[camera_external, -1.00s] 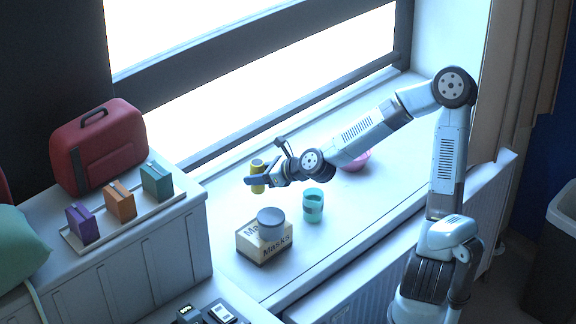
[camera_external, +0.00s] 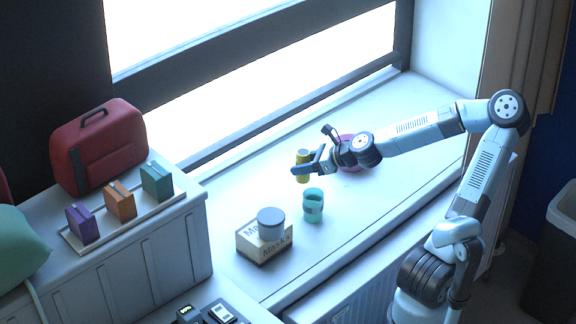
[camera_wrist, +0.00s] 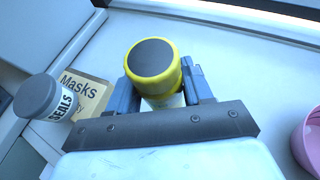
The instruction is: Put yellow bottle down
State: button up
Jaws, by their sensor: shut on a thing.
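The yellow bottle (camera_external: 303,154) has a dark grey top and shows behind my gripper (camera_external: 305,170) over the white sill in the external view. In the wrist view the bottle (camera_wrist: 153,72) stands between the two blue-grey fingers (camera_wrist: 160,88), which are shut on it. It looks roughly upright.
A teal cup (camera_external: 313,206) stands just in front of the gripper. A Masks box (camera_external: 264,243) with a grey-lidded jar (camera_external: 271,222) on it is at front left. A pink bowl (camera_external: 350,165) is partly hidden behind my arm. The sill (camera_external: 235,205) is clear on the left.

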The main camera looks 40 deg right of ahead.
jog(key=s+d+r+n+y, duration=0.1)
jog(key=s+d, duration=0.3)
jog(key=d, duration=0.3)
jog(key=shift+g, duration=0.3)
jog(key=w+d+f, duration=0.1)
jog(key=w+f, duration=0.2)
jog(key=w, duration=0.1)
jog(key=w+d+f, duration=0.1)
jog(key=w+f, duration=0.2)
jog(key=w, duration=0.1)
jog(key=w+f, duration=0.3)
jog(key=w, duration=0.2)
jog(key=shift+d+f, duration=0.1)
jog(key=shift+d, duration=0.3)
jog(key=shift+w+d+f, duration=0.1)
jog(key=shift+w+f, duration=0.1)
jog(key=shift+f, duration=1.65)
jog(key=shift+f, duration=0.1)
jog(key=o, duration=1.2)
jog(key=shift+c, duration=0.2)
jog(key=v, duration=1.2)
